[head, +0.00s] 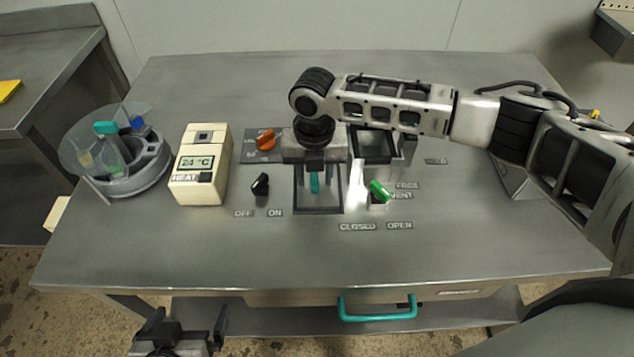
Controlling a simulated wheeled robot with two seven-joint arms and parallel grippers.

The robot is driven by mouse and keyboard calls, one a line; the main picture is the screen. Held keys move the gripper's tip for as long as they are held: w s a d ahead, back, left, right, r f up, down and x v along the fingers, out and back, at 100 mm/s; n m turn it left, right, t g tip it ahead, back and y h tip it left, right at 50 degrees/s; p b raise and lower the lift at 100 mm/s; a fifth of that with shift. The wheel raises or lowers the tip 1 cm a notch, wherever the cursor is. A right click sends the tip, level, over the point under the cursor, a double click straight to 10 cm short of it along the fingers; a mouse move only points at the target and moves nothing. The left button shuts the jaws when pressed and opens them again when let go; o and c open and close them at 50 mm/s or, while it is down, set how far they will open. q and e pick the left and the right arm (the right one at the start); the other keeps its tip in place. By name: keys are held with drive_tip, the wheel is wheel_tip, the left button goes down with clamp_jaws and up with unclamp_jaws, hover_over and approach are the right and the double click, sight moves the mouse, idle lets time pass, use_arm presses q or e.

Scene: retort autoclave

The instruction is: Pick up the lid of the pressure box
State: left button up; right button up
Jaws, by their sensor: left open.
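A dark-framed square plate (318,202), which looks like the lid of the pressure box, lies on the bench top with a small teal handle (315,183) at its middle. My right gripper (315,174) points straight down over it, and its body covers the plate's far part. I cannot tell whether its fingers touch the handle. A dark square-rimmed opening (375,158), perhaps the pressure box, is just right of it, partly hidden by my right arm. My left gripper (183,332) is open and empty, low in front of the bench's front edge.
An orange knob (265,139), black knob (260,184) and green knob (380,191) surround the plate. A cream heater box (200,165) reads 24 °C. A round grey holder (128,180) with a clear cover stands far left. A teal drawer handle (377,314) sticks out in front. The near bench is clear.

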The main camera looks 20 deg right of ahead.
clamp_jaws()
drive_tip(key=shift+r, duration=0.1)
drive_tip(key=shift+r, duration=0.6)
drive_tip(key=s+d+r, duration=0.2)
drive_tip(key=s+r, duration=0.9)
drive_tip(key=s, duration=0.2)
drive_tip(key=shift+s+d+r, duration=0.15)
drive_tip(key=shift+s+r, duration=0.2)
drive_tip(key=shift+s, duration=0.05)
